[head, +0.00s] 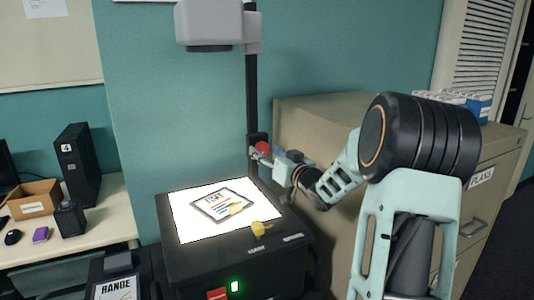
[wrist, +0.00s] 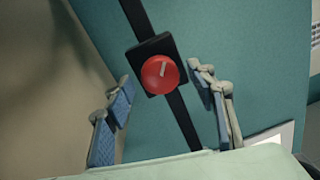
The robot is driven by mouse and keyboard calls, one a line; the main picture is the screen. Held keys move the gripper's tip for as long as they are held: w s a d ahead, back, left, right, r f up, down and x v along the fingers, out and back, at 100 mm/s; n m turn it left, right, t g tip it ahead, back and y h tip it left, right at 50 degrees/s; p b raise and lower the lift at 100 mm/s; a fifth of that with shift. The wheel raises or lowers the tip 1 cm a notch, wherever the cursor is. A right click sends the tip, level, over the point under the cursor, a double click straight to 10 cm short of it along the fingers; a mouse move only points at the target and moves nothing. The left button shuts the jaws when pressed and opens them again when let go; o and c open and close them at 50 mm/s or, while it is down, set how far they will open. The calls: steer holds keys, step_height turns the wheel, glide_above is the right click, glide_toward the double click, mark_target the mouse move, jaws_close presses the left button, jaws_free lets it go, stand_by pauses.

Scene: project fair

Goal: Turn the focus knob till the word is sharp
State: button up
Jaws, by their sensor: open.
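The focus knob (head: 263,147) is round and red, on a black block on the projector's upright post (head: 251,90). In the wrist view the knob (wrist: 160,73) faces me, with a pale pointer line tilted slightly right of upright. My gripper (head: 271,155) is at the post beside the knob. Its blue-padded fingers stand apart, one on each side of the knob in the wrist view (wrist: 159,85), with visible gaps and nothing held. The projector (head: 240,262) has a lit white top bearing a framed sheet (head: 222,205). The projected word is not in view.
The projector head (head: 210,25) hangs above on the post. A yellow knob-like object (head: 264,228) lies on the projector's front edge. A beige cabinet (head: 320,120) stands close behind my arm. A desk (head: 100,215) with a box is at the left.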

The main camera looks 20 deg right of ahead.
steer(key=c, duration=1.2)
steer(key=shift+o, duration=0.2)
steer(key=n+b, duration=0.2)
steer(key=b, duration=0.1)
steer(key=shift+f+n, duration=0.2)
steer(key=shift+n, duration=0.2)
steer(key=shift+n+b, duration=0.8)
steer(key=shift+n, duration=0.1)
steer(key=shift+r+n, duration=0.25)
steer(key=shift+n, duration=0.25)
steer(key=o, duration=1.2)
steer(key=shift+c, duration=0.2)
